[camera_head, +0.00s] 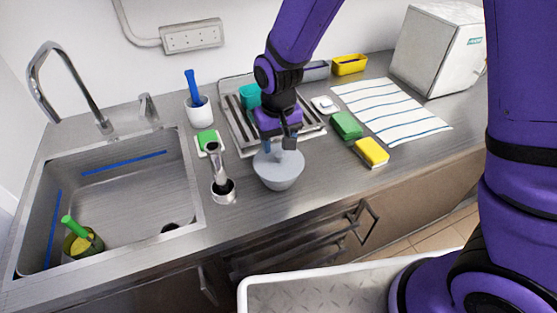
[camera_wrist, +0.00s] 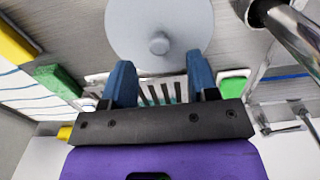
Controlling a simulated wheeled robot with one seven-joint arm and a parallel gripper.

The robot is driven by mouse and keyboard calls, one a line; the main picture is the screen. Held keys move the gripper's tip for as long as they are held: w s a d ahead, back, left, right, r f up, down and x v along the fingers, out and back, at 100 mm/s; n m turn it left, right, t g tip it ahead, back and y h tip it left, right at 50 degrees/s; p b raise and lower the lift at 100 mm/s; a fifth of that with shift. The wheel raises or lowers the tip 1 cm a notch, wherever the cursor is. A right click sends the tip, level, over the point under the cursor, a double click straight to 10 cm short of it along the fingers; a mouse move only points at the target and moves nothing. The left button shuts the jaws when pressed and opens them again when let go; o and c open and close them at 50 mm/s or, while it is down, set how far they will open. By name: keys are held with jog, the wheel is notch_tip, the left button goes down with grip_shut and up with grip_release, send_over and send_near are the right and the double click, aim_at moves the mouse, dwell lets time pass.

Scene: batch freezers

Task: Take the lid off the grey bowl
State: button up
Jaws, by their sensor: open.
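The grey bowl (camera_head: 280,180) stands on the steel counter between the sink and the green and yellow sponges. Its lid (camera_head: 277,160) is on top, a flat grey disc. In the wrist view the round lid (camera_wrist: 135,25) fills the upper middle, with a small round knob (camera_wrist: 159,43) at its centre. My gripper (camera_head: 279,146) is just above the lid, pointing down. In the wrist view my gripper (camera_wrist: 158,72) has its two blue fingers apart, with nothing between them. The knob appears beyond the fingertips, roughly in line with the gap. The gripper partly hides the lid in the head view.
A metal cylinder fixture (camera_head: 220,178) stands close left of the bowl. A drying rack (camera_head: 240,125) is behind it. The green sponge (camera_head: 346,125) and yellow sponge (camera_head: 371,152) lie to the right. The sink (camera_head: 130,190) is at left. The counter's front edge is close in front.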

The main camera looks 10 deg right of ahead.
aim_at(279, 154)
jog(key=shift+f, duration=2)
jog(key=shift+c, duration=0.2)
grip_shut()
jog(key=shift+r, duration=0.1)
